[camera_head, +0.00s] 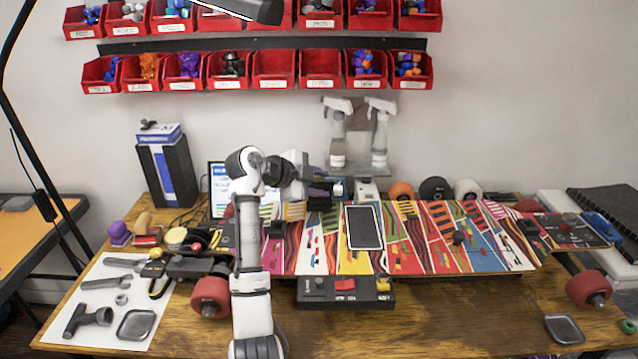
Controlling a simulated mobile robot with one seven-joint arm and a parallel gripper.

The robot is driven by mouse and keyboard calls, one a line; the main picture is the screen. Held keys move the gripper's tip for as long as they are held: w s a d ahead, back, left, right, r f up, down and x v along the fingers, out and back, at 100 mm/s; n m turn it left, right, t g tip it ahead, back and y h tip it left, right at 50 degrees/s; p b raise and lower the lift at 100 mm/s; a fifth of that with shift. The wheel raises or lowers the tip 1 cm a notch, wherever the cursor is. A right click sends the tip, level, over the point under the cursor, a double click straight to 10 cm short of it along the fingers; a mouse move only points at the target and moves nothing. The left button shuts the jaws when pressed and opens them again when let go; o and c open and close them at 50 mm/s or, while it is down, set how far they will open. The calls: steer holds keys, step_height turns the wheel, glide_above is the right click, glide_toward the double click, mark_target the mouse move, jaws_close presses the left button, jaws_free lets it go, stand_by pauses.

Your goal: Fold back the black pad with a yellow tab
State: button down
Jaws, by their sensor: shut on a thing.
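A flat black panel (325,293) is at the front edge of the patterned board (283,253), near the table's front. It bears a yellow tab (383,285) at its right end, a red label in the middle and a dark knob at its left. My gripper (325,189) is up at the board's back edge, well behind the panel and apart from it. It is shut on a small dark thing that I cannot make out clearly. Its fingertips are small and partly lost among dark items there.
A black rectangle with a pale border (364,228) lies on the board's middle. Red wheels (589,289) show at both ends. A white sheet with tools (101,290) lies left, and a small dark tray (564,329) right. Spray bottles (380,140) stand behind.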

steer(key=shift+f, duration=0.45)
steer(key=c, duration=1.3)
jaws_free()
steer(key=shift+o, duration=0.3)
steer(key=shift+w+f, duration=0.15)
steer(key=b+v, duration=0.3)
steer(key=v, duration=1.1)
steer(key=shift+r, duration=0.3)
